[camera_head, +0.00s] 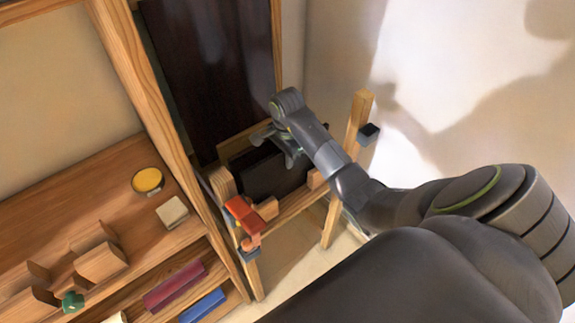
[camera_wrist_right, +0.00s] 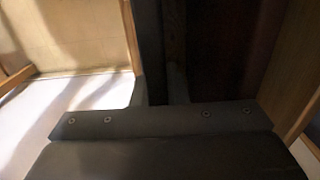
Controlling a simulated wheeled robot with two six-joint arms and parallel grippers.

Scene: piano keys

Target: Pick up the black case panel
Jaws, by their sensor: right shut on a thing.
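The black case panel (camera_head: 270,178) stands upright in a low wooden stand, below a tall dark board. My right gripper (camera_head: 278,148) is over its top edge, with one finger on each side, shut on it. The panel's lower part is hidden by the stand's front rail. My left gripper is not in view.
The tall dark board (camera_head: 210,70) rises behind the stand. An orange clamp (camera_head: 243,215) sits at the stand's near left corner, and a wooden post (camera_head: 357,120) stands at right. The wooden shelf (camera_head: 60,235) at left holds a yellow tin (camera_head: 147,180) and several small things.

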